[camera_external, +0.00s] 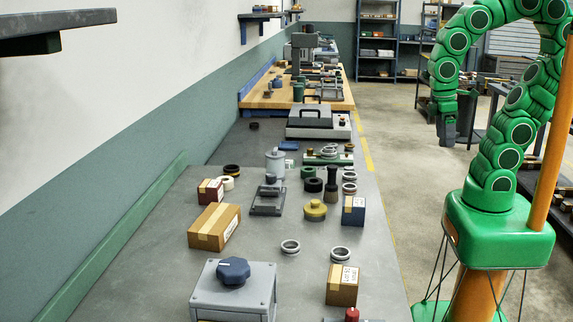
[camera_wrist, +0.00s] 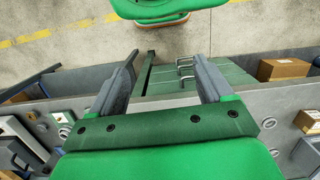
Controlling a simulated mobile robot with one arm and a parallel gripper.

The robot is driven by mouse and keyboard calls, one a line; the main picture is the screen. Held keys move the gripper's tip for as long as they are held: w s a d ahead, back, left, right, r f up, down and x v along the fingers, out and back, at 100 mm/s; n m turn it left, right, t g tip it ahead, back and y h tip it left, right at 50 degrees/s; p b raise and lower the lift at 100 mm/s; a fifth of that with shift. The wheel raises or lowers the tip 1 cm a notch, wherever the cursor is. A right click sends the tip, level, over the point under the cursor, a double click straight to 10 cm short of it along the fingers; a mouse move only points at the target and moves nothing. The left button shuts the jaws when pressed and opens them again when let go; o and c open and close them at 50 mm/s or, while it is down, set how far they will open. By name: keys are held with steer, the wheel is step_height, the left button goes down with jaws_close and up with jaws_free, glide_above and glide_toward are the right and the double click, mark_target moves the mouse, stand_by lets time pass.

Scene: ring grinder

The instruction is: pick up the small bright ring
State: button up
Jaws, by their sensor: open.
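Several bright metal rings lie on the grey bench (camera_external: 170,290) in the external view. Two lie near the front, one ring (camera_external: 290,247) left of another ring (camera_external: 340,254). More rings, including one ring (camera_external: 349,188), lie farther back on the right side. I cannot tell which is the small one meant. My gripper (camera_external: 447,128) hangs in the air right of the bench, well away from the rings. In the wrist view my gripper (camera_wrist: 165,62) is open, with nothing between its fingers. A ring (camera_wrist: 63,132) shows at the left there, and another ring (camera_wrist: 268,122) at the right.
A cardboard box (camera_external: 214,227), a grey box with a dark knob (camera_external: 233,270), a smaller box (camera_external: 342,285) and a yellow knobbed part (camera_external: 315,210) stand around the front rings. A dark pestle-like part (camera_external: 331,185) stands farther back. Bare bench surrounds the front rings.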

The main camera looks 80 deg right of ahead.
steer(key=w+a+n, duration=0.5)
steer(key=w+n, duration=0.3)
steer(key=w, duration=0.3)
steer(key=n+t, duration=0.2)
steer(key=n, duration=1.8)
glide_toward(335, 259)
steer(key=s+d, duration=0.2)
steer(key=shift+w+a+f, duration=0.1)
steer(key=shift+w+f, duration=0.05)
steer(key=shift+f, duration=1.75)
steer(key=shift+w+f, duration=0.2)
steer(key=shift+f, duration=1.75)
steer(key=c, duration=1.2)
